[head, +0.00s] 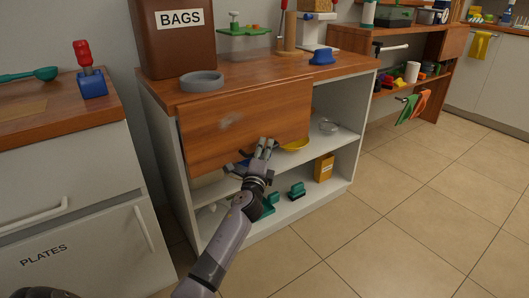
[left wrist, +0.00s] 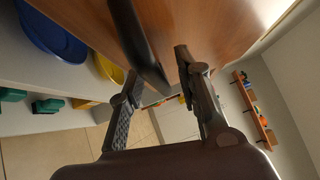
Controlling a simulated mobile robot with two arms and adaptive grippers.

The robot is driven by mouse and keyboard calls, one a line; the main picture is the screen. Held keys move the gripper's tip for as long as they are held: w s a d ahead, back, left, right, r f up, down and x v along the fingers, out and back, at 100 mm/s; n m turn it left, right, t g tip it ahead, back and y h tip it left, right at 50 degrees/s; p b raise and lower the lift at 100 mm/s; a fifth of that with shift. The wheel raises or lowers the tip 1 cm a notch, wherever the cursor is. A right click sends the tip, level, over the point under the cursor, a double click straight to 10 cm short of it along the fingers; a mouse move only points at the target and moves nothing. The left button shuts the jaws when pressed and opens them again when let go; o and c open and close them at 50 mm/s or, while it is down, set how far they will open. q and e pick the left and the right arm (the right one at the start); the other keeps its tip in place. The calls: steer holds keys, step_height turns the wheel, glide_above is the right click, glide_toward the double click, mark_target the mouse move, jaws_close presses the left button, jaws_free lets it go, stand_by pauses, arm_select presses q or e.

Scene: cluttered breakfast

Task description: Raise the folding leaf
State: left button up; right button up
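The folding leaf (head: 245,115) is a brown wooden panel hanging down, slightly tilted, from the front of the cabinet's worktop. In the left wrist view its wooden face (left wrist: 225,25) fills the upper part. My left gripper (head: 266,146) is at the leaf's lower edge, right of its middle. Its fingers (left wrist: 165,95) stand apart in the left wrist view. A dark bar (left wrist: 140,45) along the leaf reaches toward the gap between them; I cannot tell whether they touch it. My right gripper is not in view.
On the worktop stand a brown BAGS bin (head: 180,45), a grey ring (head: 202,81) and a blue object (head: 322,57). The shelves below hold a yellow bowl (head: 295,145), an orange box (head: 323,167) and green items (head: 297,190). The tiled floor (head: 420,180) at right is clear.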

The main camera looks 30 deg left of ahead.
arm_select(q)
steer(key=shift+c, duration=0.2)
jaws_close()
stand_by(0.6)
